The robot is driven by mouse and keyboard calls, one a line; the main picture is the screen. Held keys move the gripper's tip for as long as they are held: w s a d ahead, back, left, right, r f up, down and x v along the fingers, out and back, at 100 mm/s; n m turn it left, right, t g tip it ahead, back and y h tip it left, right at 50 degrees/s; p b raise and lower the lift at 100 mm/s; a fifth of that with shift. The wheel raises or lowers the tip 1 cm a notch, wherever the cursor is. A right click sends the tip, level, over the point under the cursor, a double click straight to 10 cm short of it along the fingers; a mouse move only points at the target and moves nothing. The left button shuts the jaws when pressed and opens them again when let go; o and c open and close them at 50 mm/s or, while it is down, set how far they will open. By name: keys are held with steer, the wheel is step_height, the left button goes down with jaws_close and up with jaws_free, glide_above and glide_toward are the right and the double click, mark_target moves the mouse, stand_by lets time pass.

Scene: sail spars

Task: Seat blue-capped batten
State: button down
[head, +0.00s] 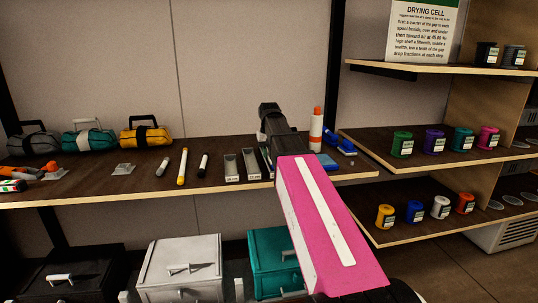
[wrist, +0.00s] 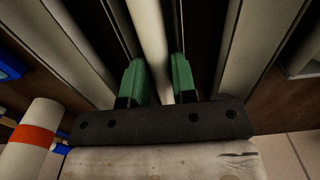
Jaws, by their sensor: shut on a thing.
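My gripper (wrist: 158,84) is shut on a white batten (wrist: 150,35), with one green finger on each side of it in the wrist view. The batten runs away from the fingers between pale long walls (wrist: 82,40) of trays. Its cap is not visible, and I cannot tell whether it touches a tray floor. In the head view my arm hides the fingers and the batten. Narrow open trays with labels (head: 231,166) (head: 251,165) lie on the bench, and another is partly behind my arm.
On the bench (head: 80,190) lie a grey-white batten (head: 162,165), a yellow-ended one (head: 182,167) and a black one (head: 203,166). An orange-banded white cylinder (head: 316,130) stands close to my wrist, beside a blue object (head: 345,147). Shelves with spools (head: 402,144) stand right.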

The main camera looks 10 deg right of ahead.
steer(key=shift+r, duration=0.85)
steer(key=c, duration=0.5)
jaws_free()
steer(key=shift+r, duration=4)
